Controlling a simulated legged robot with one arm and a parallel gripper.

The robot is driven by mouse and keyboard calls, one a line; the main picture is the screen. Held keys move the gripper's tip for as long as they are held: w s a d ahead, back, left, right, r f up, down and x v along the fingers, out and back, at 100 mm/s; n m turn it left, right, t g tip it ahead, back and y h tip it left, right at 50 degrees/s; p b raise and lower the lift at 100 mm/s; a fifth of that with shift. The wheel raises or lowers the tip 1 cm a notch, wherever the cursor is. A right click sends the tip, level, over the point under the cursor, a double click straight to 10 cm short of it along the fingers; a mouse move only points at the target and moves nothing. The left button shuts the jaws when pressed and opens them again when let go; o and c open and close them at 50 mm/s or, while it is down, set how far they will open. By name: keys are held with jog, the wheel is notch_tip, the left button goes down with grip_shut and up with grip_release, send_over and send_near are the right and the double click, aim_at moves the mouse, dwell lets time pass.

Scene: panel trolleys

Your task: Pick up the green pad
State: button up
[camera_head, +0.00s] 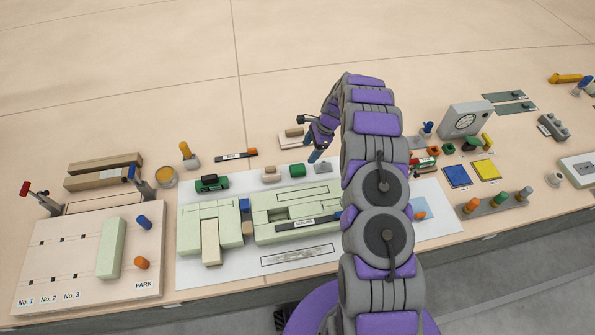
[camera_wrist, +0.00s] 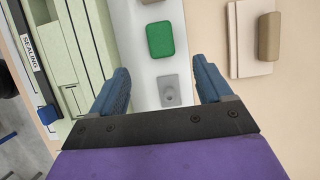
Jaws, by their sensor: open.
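The green pad (camera_wrist: 160,40) is a small rounded block on a pale strip in the wrist view, just beyond my fingertips. In the head view the green pad (camera_head: 297,170) lies on the white sheet near its far edge, with a tan block (camera_head: 271,174) to its left. My gripper (camera_wrist: 163,76) is open and empty, its two blue fingers spread either side of a grey block with a round hole (camera_wrist: 169,91). In the head view my gripper (camera_head: 317,153) hangs just right of the pad; my arm hides part of the sheet.
A pale green panel assembly (camera_head: 290,222) with a label marked SEALING lies in front of the pad. A tan block on a board (camera_head: 294,137) lies behind it. A green toy vehicle (camera_head: 211,183) stands left. Trays and coloured parts crowd the right.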

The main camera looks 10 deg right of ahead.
aim_at(298, 167)
jog(key=b+x, duration=0.2)
jog(key=x, duration=0.9)
jog(key=shift+w+f, duration=0.1)
jog(key=shift+f, duration=0.2)
jog(key=c, duration=1)
jog(key=shift+r, duration=0.1)
jog(key=shift+c, duration=0.2)
